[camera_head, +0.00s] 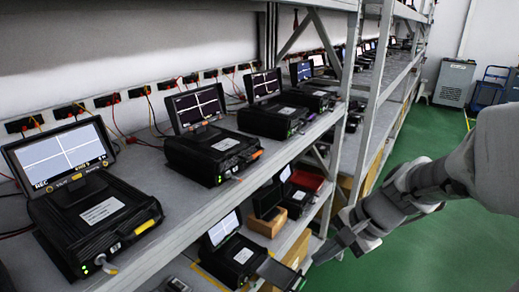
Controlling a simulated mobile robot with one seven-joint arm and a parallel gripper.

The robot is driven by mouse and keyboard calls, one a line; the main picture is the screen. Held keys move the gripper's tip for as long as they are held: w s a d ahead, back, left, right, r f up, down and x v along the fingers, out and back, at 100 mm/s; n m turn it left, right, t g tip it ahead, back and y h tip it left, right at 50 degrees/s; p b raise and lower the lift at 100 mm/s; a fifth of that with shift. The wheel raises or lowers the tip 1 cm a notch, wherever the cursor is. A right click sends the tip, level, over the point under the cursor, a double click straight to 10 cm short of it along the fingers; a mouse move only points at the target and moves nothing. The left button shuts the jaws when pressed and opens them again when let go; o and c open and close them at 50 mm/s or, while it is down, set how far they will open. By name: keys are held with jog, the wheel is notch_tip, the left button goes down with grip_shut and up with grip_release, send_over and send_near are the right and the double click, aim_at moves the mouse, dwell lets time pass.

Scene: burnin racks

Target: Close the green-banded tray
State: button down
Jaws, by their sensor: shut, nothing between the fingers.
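My gripper (326,252) is shut and empty. It reaches in from the right, beside the front edge of the lower shelf. A dark tray-like panel (278,273) juts out at the lower shelf's front, left of my gripper and a little below it in the picture. A gap shows between them. I cannot make out a green band on this panel, and its lower part is cut off by the picture edge. No clearly green-banded tray can be told in this view.
Black units with raised screens (66,158) line the upper shelf (190,225). A black unit (232,258), a brown box (268,224) and a red-lined open case (308,180) sit below. Rack uprights (357,110) stand left of my arm. Green floor (430,245) is open at right.

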jog(key=w+d+f+m+t+b, duration=0.1)
jog(key=w+d+f+m+b, duration=0.1)
jog(key=d+f+m, duration=0.4)
jog(key=w+d+f+m+y+b, duration=0.1)
jog(key=w+d+f+m, duration=0.15)
jog(key=f, duration=0.65)
jog(key=w+d+f+m+t+b, duration=0.1)
jog(key=w+d+f+m+b, duration=0.15)
jog(key=f+m, duration=0.35)
jog(key=w+r+b+x, duration=0.1)
jog(key=b+x, duration=0.1)
jog(key=x, duration=1.1)
jog(key=shift+a+n+b, duration=0.35)
jog(key=shift+n, duration=0.1)
send_near(265, 265)
jog(key=x, duration=0.5)
jog(key=shift+a, duration=0.15)
